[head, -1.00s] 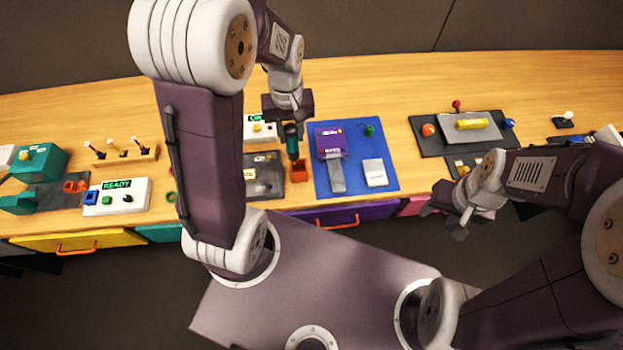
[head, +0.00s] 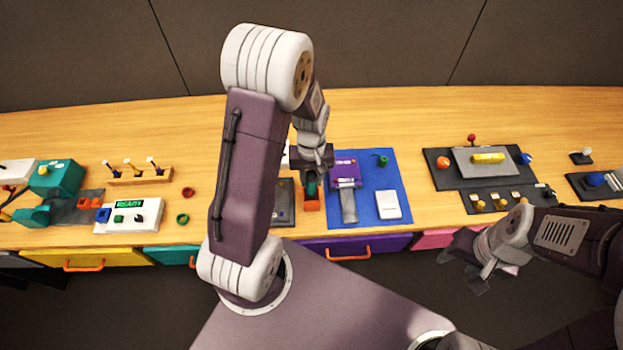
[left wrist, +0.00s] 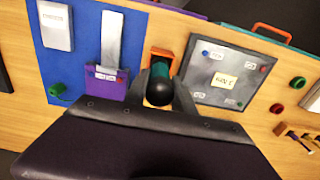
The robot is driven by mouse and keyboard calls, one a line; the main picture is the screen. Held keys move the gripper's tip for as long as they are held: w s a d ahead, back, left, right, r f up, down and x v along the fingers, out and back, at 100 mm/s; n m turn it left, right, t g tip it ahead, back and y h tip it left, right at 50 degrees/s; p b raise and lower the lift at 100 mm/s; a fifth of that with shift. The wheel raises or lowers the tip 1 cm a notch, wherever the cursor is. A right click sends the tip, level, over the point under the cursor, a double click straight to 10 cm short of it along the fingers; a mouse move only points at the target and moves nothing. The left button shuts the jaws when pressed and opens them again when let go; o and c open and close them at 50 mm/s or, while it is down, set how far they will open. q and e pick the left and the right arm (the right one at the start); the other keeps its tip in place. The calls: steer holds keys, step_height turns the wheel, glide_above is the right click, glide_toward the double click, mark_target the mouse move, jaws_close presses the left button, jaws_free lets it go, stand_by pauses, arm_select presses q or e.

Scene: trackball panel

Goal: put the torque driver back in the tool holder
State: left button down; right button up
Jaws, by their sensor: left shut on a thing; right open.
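The torque driver (head: 311,186) is teal with a black rounded end, which faces the camera in the left wrist view (left wrist: 160,92). My left gripper (head: 312,168) is shut on it and holds it roughly upright. The tool holder (head: 311,205) is a small orange block directly below the driver. It also shows in the left wrist view (left wrist: 157,53), just beyond the driver. The driver's lower end overlaps the holder; I cannot tell how deep it sits inside. My right gripper (head: 462,268) is open and empty, in front of the table edge at right.
A blue mat (head: 375,222) with a purple device (head: 345,170) and a white box (head: 388,205) lies right of the holder. A grey panel (left wrist: 225,70) stands close on its other side. A white READY box (head: 130,215) is further left. The table behind is clear.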

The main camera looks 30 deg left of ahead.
arm_select(q)
steer(key=shift+w+f, duration=0.1)
steer(key=shift+f, duration=0.25)
steer(key=c, duration=1)
jaws_free()
steer(key=shift+c, duration=0.2)
step_height(320, 180, up, 12)
steer(key=shift+r+p, duration=0.15)
steer(key=shift+p, duration=0.25)
steer(key=s+d+f+m+t, duration=0.1)
steer(key=s+d+f+m, duration=0.3)
steer(key=s+m, duration=0.2)
steer(key=shift+s+d, duration=0.35)
steer(key=shift+s, duration=0.75)
